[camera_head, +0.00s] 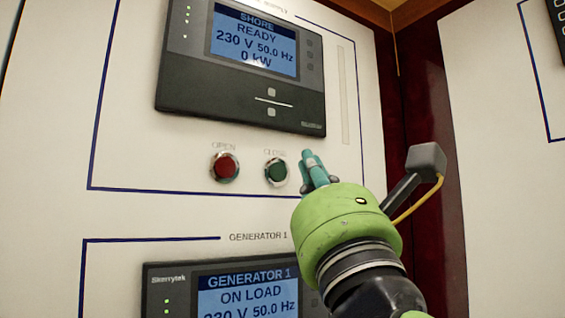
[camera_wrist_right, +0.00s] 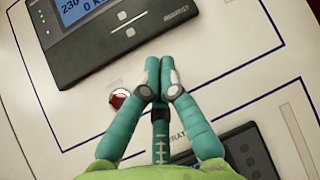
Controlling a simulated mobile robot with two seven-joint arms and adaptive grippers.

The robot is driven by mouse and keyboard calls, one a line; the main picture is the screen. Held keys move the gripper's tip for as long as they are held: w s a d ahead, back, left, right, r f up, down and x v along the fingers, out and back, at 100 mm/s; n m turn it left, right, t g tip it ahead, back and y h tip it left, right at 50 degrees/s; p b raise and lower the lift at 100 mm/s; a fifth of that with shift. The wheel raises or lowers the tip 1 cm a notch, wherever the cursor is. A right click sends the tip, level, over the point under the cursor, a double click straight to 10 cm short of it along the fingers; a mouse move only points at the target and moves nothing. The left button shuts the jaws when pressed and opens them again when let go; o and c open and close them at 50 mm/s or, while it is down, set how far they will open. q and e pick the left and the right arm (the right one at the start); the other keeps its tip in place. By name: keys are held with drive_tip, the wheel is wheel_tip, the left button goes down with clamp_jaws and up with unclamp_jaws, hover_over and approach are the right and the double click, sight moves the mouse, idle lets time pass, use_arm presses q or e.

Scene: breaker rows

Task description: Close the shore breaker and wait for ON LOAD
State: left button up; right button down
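The shore controller (camera_head: 240,98) is a dark panel with a lit screen reading SHORE, READY, 230 V 50.0 Hz, 0 kW; it also shows in the wrist view (camera_wrist_right: 75,65). Below it are the red OPEN button (camera_head: 224,167) and the green CLOSE button (camera_head: 276,171). My right gripper (camera_head: 308,157) has its teal fingers together and empty, just right of the green button in the head view. In the wrist view the fingertips (camera_wrist_right: 160,66) meet, with the red button (camera_wrist_right: 120,98) to their left; the green button is hidden there. My left gripper is out of view.
Below is the Generator 1 controller (camera_head: 160,285), its screen reading ON LOAD, 230 V 50.0 Hz. A dark red-brown upright (camera_head: 413,105) stands right of the shore panel, with another white panel (camera_head: 500,170) beyond it.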

sight(278, 172)
drive_tip(key=shift+w+a, duration=1.15)
drive_tip(key=shift+w, duration=0.3)
drive_tip(key=shift+w, duration=0.1)
idle(0.4)
drive_tip(key=shift+w+a, duration=0.2)
drive_tip(key=shift+w, duration=0.05)
drive_tip(key=shift+w+a, duration=0.25)
drive_tip(key=shift+w, duration=0.05)
idle(0.8)
drive_tip(key=shift+s+d+b, duration=0.1)
drive_tip(key=shift+b, duration=0.2)
drive_tip(key=shift+s+d+f+b, duration=0.1)
drive_tip(key=shift+s+d+b, duration=0.1)
drive_tip(key=shift+s+b, duration=0.15)
drive_tip(key=shift+s+d, duration=0.15)
drive_tip(key=shift+d, duration=0.05)
